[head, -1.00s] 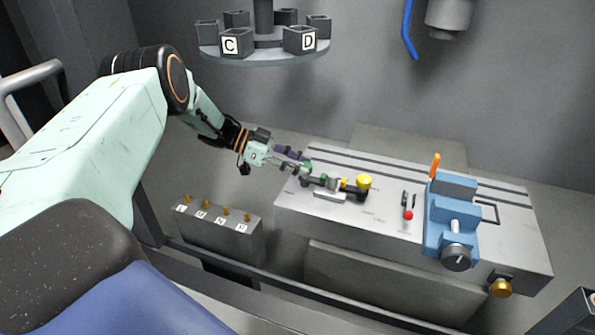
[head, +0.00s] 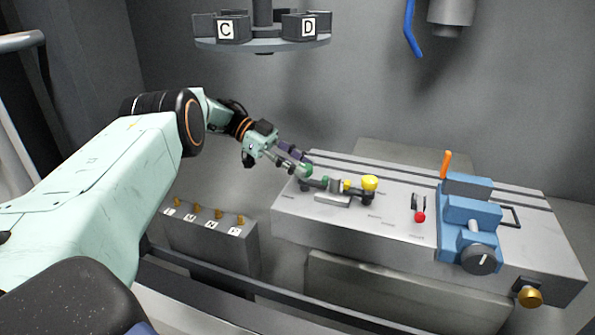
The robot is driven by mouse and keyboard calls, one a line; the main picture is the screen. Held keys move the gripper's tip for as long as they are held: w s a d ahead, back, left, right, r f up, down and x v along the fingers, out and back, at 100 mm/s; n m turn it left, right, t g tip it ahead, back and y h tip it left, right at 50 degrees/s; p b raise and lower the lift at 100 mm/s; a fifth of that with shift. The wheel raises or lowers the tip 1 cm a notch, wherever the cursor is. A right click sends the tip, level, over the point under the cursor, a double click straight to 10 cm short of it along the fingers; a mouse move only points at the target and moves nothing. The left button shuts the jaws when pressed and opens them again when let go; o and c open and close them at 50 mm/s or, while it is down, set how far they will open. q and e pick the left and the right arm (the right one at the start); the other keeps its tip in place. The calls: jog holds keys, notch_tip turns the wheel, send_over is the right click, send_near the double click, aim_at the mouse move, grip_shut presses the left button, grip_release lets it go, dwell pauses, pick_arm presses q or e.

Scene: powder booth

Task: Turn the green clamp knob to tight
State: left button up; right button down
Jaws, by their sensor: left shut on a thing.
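The green clamp knob (head: 306,171) is at the left end of a small dark clamp fixture (head: 335,187) on the grey workbench (head: 400,236). My left gripper (head: 301,169) reaches in from the left and is shut on the green knob, its fingers covering part of it. A yellow knob (head: 369,183) sits at the right end of the fixture. Any tight or loose marking near the green knob is too small to read. My right gripper is not in view.
A blue vise (head: 468,222) with an orange handle (head: 446,164) stands on the bench's right. A red-tipped lever (head: 420,216) is left of it. A box with several brass pegs (head: 217,213) stands front left. A lettered carousel (head: 262,43) hangs above.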

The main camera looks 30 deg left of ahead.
pick_arm(q)
jog(key=shift+d+f+g, duration=0.15)
jog(key=shift+f+g, duration=0.05)
jog(key=shift+g, duration=0.1)
jog(key=o, duration=1.2)
jog(key=shift+d+r, duration=0.1)
jog(key=shift+c, duration=0.2)
jog(key=shift+a, duration=0.2)
jog(key=shift+r, duration=0.15)
notch_tip(320, 180, up, 10)
